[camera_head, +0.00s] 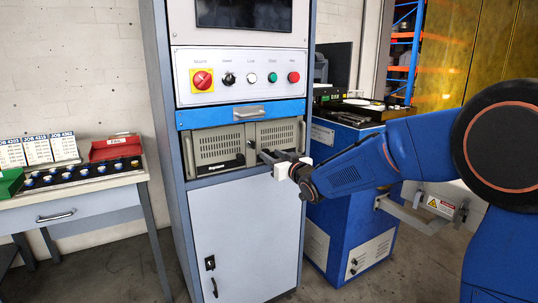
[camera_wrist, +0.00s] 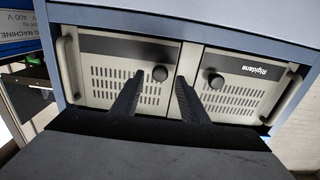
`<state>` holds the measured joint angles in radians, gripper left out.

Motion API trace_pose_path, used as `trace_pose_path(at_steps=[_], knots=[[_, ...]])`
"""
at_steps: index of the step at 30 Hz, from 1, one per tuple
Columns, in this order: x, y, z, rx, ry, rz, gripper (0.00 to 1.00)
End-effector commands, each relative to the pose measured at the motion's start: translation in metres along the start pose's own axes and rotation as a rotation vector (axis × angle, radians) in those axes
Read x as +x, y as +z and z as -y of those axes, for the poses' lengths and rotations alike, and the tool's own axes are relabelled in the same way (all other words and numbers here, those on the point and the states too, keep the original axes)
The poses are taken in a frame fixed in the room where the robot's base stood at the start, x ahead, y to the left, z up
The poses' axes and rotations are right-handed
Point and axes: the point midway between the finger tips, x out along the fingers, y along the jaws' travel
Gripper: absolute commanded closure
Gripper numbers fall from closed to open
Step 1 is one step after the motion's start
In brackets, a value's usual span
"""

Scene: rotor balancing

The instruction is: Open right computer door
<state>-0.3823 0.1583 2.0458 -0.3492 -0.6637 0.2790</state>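The computer is a beige unit with two vented doors in the grey cabinet. The right computer door (camera_head: 281,132) looks shut in the head view; in the wrist view, which is upside down, it is the left-hand panel (camera_wrist: 100,72). My gripper (camera_wrist: 160,76) is open and empty in front of this door. It also shows in the head view (camera_head: 268,157), low at the door.
Above the computer are a blue drawer (camera_head: 215,117) with a metal handle and a control panel (camera_head: 240,76) with a red switch. A grey lower cabinet door (camera_head: 245,235) is below. A blue machine (camera_head: 345,225) stands close on the right. A table (camera_head: 75,197) with trays stands left.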

Motion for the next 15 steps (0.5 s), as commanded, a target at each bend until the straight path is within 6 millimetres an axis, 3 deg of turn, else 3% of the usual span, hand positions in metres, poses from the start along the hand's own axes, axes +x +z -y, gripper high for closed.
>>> trace_pose_path(at_steps=[6, 15], knots=[[0.022, 0.001, 0.000, 0.000, 0.000, 0.002, 0.60], [0.027, 0.000, 0.000, 0.000, 0.001, 0.000, 0.60]])
